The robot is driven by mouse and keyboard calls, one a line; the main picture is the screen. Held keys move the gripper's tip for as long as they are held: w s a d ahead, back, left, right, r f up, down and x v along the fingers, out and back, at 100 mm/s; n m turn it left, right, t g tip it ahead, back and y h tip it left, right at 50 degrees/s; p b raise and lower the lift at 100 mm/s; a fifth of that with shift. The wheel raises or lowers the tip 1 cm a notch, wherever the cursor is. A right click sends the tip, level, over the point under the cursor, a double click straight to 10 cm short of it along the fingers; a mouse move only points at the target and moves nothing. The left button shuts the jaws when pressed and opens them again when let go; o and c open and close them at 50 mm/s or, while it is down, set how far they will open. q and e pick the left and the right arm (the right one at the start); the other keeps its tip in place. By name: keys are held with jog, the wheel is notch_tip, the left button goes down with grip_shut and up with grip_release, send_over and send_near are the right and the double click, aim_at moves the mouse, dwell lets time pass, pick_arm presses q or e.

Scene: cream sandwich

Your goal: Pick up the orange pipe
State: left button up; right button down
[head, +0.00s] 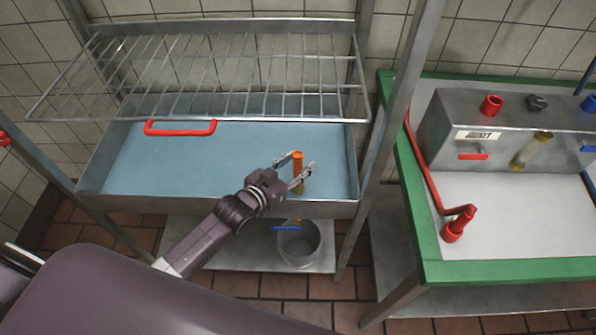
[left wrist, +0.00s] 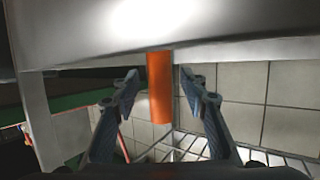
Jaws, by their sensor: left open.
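The orange pipe (head: 297,163) stands upright near the front right of the shallow blue-floored basin (head: 230,160). A brass-coloured piece shows at its lower end. My left gripper (head: 297,168) reaches in from the front left, with its fingers open on either side of the pipe. In the left wrist view the orange pipe (left wrist: 159,88) lies between the two spread fingers of my left gripper (left wrist: 160,78), with gaps on both sides. Its end toward the top of that view meets a metal surface. My right gripper is not in view.
A wire rack (head: 210,75) hangs above the back of the basin, with a red handle (head: 180,128) below it. A bucket (head: 299,244) and a blue lever (head: 287,227) are under the basin. A green-edged table (head: 520,270) with a metal box (head: 510,135) stands right, beyond a post.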

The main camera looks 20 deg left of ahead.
pick_arm(q)
grip_shut()
jog(key=shift+r, duration=0.1)
dwell(0.3)
